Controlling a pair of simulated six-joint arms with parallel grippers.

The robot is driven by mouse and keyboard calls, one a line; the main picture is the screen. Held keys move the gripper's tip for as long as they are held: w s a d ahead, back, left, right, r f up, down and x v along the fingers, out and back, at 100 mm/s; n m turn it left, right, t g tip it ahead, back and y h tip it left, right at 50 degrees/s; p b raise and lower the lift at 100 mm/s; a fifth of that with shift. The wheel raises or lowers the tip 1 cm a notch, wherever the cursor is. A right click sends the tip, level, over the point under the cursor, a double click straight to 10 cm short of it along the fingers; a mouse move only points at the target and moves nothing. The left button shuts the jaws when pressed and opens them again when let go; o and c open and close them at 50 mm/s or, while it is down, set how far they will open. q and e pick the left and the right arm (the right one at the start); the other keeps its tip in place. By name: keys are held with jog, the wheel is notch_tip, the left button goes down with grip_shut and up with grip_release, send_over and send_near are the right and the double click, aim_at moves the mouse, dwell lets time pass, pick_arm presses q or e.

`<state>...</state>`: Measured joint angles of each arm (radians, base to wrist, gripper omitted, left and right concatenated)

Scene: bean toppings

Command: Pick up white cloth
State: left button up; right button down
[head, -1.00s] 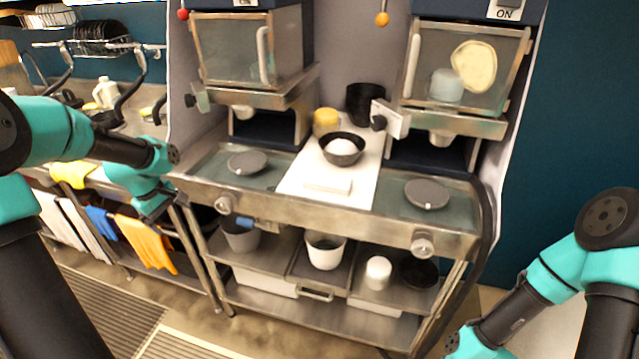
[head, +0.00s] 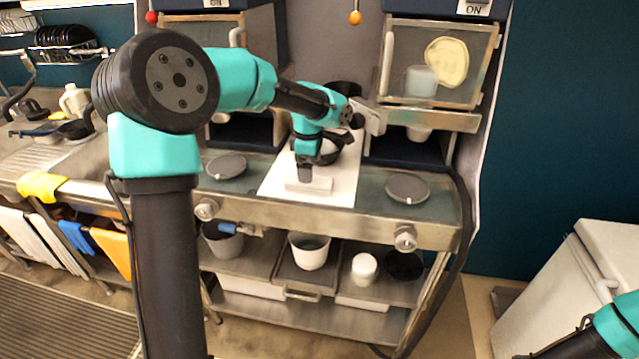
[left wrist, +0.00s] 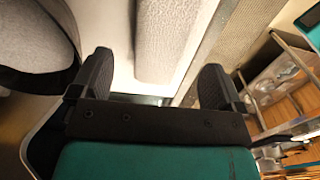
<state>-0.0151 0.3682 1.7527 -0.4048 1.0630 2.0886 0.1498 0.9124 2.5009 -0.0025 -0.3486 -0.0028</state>
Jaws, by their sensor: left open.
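The white cloth (head: 322,187) is a small folded pad. It lies flat on the white board (head: 275,187) near the front of the counter. My left gripper (head: 305,173) is just above the cloth's left part, pointing down. In the left wrist view the open fingers (left wrist: 155,78) are on either side of the near end of the cloth (left wrist: 170,40), with nothing between them gripped. Whether a finger touches the cloth is unclear. My right arm shows only at the lower right corner; its gripper is out of the picture.
A dark bowl (head: 334,157) with white contents stands just behind the cloth, partly hidden by my left arm. Grey round lids (head: 227,167) (head: 408,187) lie either side of the board. Machines with glass doors stand behind. A shelf below holds a white pot (head: 309,250).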

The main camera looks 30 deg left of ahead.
pick_arm(q)
jog(key=shift+f, duration=2.55)
jog(key=c, duration=1)
jog(key=shift+r, duration=0.15)
jog(key=shift+s+r, duration=0.1)
jog(key=shift+r, duration=1.6)
jog(key=s+d+r, duration=0.1)
jog(key=s+d, duration=0.7)
jog(key=s, duration=0.5)
jog(key=shift+s+d+r, duration=0.15)
jog(key=shift+s+d, duration=0.05)
jog(key=shift+s, duration=0.05)
